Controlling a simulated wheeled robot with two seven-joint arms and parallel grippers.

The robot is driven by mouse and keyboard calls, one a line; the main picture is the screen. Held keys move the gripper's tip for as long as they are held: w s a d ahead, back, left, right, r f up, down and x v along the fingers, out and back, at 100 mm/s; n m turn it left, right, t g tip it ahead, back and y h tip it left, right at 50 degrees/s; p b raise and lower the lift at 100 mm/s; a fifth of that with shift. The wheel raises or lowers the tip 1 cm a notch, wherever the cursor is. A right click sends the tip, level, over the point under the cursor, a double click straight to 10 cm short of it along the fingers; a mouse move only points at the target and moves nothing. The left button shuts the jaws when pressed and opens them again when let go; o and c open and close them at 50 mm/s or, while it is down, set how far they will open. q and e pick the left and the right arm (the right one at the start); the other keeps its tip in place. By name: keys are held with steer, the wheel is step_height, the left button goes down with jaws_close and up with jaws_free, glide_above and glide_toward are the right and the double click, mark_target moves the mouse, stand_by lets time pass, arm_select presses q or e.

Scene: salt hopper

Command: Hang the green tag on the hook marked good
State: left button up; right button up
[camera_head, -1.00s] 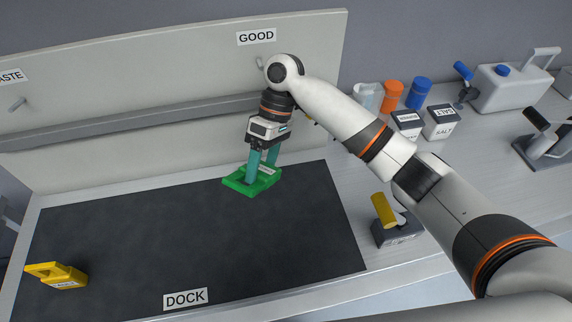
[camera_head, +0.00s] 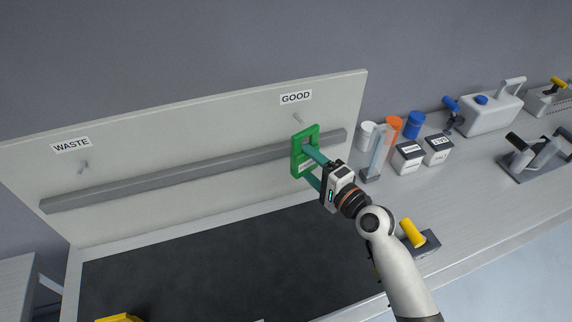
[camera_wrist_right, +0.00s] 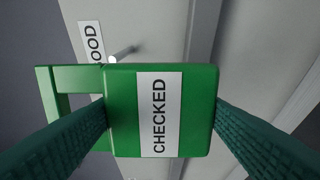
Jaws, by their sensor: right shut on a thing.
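The green tag (camera_head: 299,164) is held upright in my right gripper (camera_head: 312,167), just in front of the board and below the GOOD label (camera_head: 296,98). In the right wrist view the tag (camera_wrist_right: 190,85) shows a CHECKED label, with its open loop at the left. The right fingers (camera_wrist_right: 160,135) are shut on its two sides. The hook under GOOD (camera_head: 298,119) is a short peg just above the tag's top in the head view. In the wrist view the peg (camera_wrist_right: 122,54) is beside the tag and apart from the loop. My left gripper is not in view.
A grey rail (camera_head: 200,172) runs across the board (camera_head: 225,125) behind the tag. Another hook (camera_head: 83,167) is under the WASTE label (camera_head: 71,145). A yellow tag (camera_head: 119,317) lies at the bottom edge on the dark mat (camera_head: 190,270). Jars and boxes stand at right.

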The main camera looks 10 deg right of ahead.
steer(key=shift+d+h, duration=0.3)
steer(key=shift+d, duration=0.15)
steer(key=shift+d+f+m+t, duration=0.1)
steer(key=shift+d+m+t, duration=0.2)
steer(key=shift+t, duration=0.1)
steer(key=w+a+b, duration=0.1)
steer(key=w+b, duration=0.1)
steer(key=w, duration=0.5)
steer(key=shift+a+f, duration=0.15)
steer(key=shift+f, duration=0.25)
steer(key=shift+w+b, duration=0.35)
steer(key=shift+b, duration=0.15)
steer(key=shift+c, duration=1.3)
steer(key=shift+w+a+f, duration=0.1)
steer(key=shift+w, duration=0.1)
steer(key=shift+c, duration=1.1)
steer(key=shift+f, duration=0.1)
steer(key=shift+w+f, duration=0.1)
